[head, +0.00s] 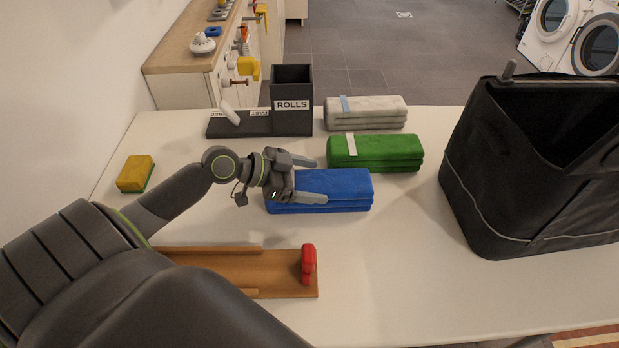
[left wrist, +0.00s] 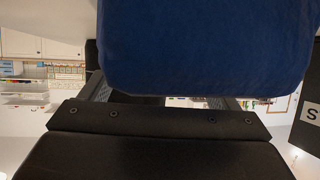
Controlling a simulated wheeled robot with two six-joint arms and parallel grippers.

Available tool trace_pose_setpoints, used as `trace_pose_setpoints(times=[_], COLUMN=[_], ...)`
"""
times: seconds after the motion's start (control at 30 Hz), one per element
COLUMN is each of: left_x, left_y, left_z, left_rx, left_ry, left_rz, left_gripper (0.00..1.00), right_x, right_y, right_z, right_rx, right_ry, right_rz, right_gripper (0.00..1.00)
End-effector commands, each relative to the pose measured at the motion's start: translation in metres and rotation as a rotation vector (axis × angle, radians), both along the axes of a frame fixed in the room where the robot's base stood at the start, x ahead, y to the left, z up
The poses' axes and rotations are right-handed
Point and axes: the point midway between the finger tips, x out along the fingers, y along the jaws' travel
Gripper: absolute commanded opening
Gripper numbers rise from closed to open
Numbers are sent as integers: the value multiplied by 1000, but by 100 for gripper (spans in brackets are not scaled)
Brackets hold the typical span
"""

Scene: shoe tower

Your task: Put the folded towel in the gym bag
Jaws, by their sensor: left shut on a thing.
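A blue folded towel (head: 345,190) is at the middle of the white table, in front of a green folded towel (head: 375,152) and a pale grey one (head: 366,112). My left gripper (head: 312,179) is shut on the left part of the blue towel, one finger on its far side and one on its near side. The towel (left wrist: 205,45) fills the upper left wrist view between the fingers. I cannot tell whether it touches the table. The black gym bag (head: 470,190) stands open-topped at the right. My right gripper is not in view.
A dark holder labelled ROLLS (head: 292,100) stands at the back. A yellow sponge (head: 136,173) lies at the left. A wooden board (head: 285,272) with a red piece (head: 308,264) lies in front. The table between blue towel and bag is clear.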

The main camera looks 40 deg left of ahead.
Motion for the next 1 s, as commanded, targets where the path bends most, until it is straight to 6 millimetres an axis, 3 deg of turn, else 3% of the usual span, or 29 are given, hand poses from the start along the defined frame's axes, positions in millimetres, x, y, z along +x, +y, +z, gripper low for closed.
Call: trace_pose_setpoints(times=[0.03,0.17,0.5,1.0], left_x=[0,0,0,-35], left_y=[0,0,0,32], left_z=[-2,-1,4,23], left_rx=[0,0,0,5], left_ry=[0,0,0,5], left_rz=[0,0,0,-1], left_gripper=[84,100,100,100], right_x=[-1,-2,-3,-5], right_y=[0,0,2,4], right_z=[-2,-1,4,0], right_rx=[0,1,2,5], right_ry=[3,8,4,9], right_rz=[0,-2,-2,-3], right_gripper=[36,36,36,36])
